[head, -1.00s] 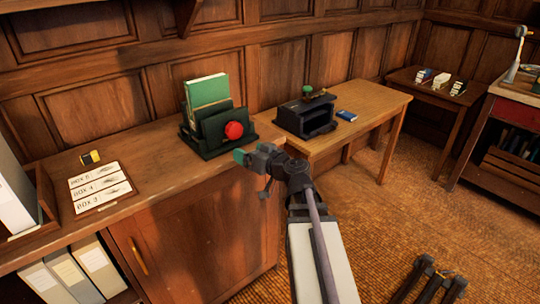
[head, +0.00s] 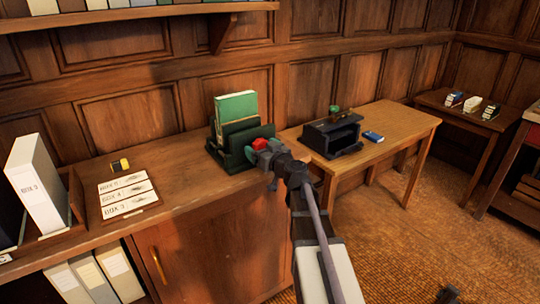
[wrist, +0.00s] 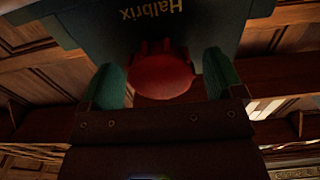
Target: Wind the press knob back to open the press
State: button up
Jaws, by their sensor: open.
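The dark green press (head: 232,162) stands on the wooden cabinet top, with a green book or block (head: 236,106) upright in it. Its red knob (head: 260,143) sits on the front plate and is partly hidden by my gripper (head: 257,153) in the head view. In the wrist view the knob (wrist: 160,76) lies between the two green fingertips. A dark gap shows on each side of it, so the jaws are open around the knob. The press plate (wrist: 225,25) behind it bears the word "Halbrix".
Box labels (head: 128,195) and a yellow-black item (head: 120,165) lie on the cabinet to the left. White binders (head: 42,185) stand further left.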

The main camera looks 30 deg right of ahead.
jog(key=shift+w+a, duration=0.1)
jog(key=shift+w, duration=0.35)
